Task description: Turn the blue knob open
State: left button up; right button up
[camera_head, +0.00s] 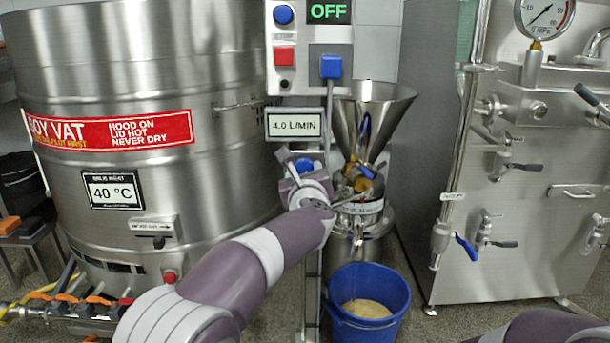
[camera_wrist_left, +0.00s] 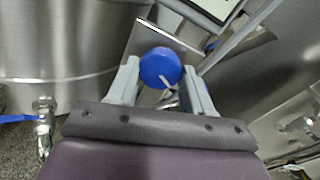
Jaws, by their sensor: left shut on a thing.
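The blue knob (camera_wrist_left: 158,64) is round with a white pointer line. It sits on a metal plate between the two pale fingers of my left gripper (camera_wrist_left: 161,76) in the left wrist view. The gripper is shut on the knob. In the head view the knob (camera_head: 304,165) shows just beyond my left gripper (camera_head: 301,176), below the "4.0 L/MIN" display (camera_head: 294,125). The gripper hides part of the knob there. My right gripper is out of view.
A control box reading OFF (camera_head: 328,11) is above. A steel funnel (camera_head: 370,118) on the mill stands close to the right of my gripper, with a blue bucket (camera_head: 340,275) below. A large vat (camera_head: 150,75) fills the left, and a steel machine (camera_head: 535,200) stands at the right.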

pick_arm(q)
jog(key=shift+f, duration=0.15)
jog(key=o, duration=1)
jog(key=shift+o, duration=0.2)
jog(key=s+p, duration=0.3)
jog(key=s, duration=0.9)
jog(key=shift+s+d+r, duration=0.25)
jog(key=shift+s+r, duration=0.1)
jog(key=shift+r, duration=0.1)
